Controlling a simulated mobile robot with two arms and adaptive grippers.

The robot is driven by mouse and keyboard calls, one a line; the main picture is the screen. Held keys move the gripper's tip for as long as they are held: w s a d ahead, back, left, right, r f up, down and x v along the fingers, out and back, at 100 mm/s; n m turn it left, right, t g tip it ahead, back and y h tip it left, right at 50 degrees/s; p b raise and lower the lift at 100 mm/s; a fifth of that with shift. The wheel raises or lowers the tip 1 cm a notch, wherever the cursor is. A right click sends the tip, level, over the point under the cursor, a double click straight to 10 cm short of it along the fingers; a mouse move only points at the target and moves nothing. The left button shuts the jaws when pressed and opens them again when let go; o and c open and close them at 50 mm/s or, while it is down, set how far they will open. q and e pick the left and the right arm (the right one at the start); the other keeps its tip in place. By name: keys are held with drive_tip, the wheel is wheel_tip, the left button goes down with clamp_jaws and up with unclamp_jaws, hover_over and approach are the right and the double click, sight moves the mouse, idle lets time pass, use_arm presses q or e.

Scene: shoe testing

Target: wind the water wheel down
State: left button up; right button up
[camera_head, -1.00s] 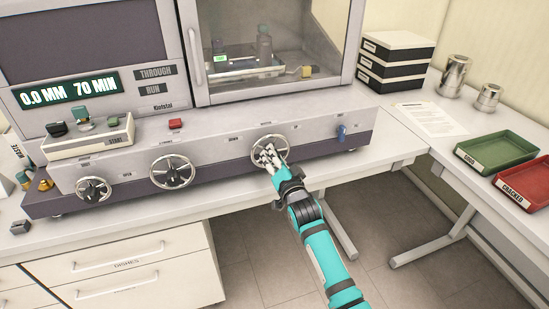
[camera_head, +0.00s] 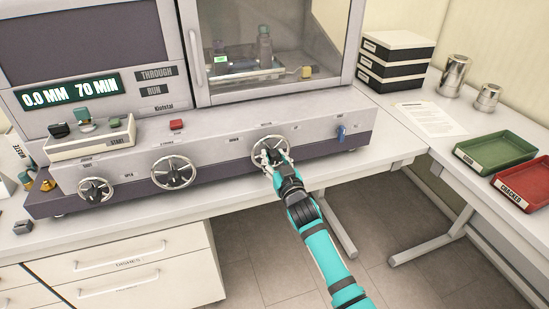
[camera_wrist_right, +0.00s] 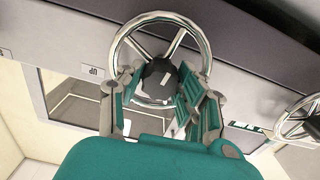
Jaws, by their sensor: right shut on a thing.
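The water wheel is a silver handwheel (camera_head: 271,149), the rightmost of three on the machine's front panel. My right gripper (camera_head: 272,158) is at this wheel and covers its lower part. In the right wrist view the wheel (camera_wrist_right: 160,20) shows its chrome rim and spokes, with a dark hub (camera_wrist_right: 160,73) between the fingers of my right gripper (camera_wrist_right: 160,95). The gripper is shut on the wheel around the hub. A label reading "UP" upside down (camera_wrist_right: 92,72) is beside the wheel. My left gripper is not in view.
Two more handwheels, the middle one (camera_head: 173,171) and the left one (camera_head: 95,190), are on the same panel. A blue knob (camera_head: 341,132) is right of the water wheel. The display (camera_head: 68,92) reads 0.0 MM 70 MIN. Green (camera_head: 495,151) and red (camera_head: 521,184) trays lie at right.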

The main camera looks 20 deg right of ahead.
drive_tip(key=n, duration=0.4)
drive_tip(key=shift+f+n, duration=0.1)
drive_tip(key=shift+n, duration=1.8)
drive_tip(key=o, duration=1.1)
drive_tip(key=shift+o, duration=0.2)
drive_tip(key=shift+s, duration=0.1)
drive_tip(key=s, duration=1.2)
drive_tip(key=shift+d, duration=0.2)
drive_tip(key=shift+w, duration=0.1)
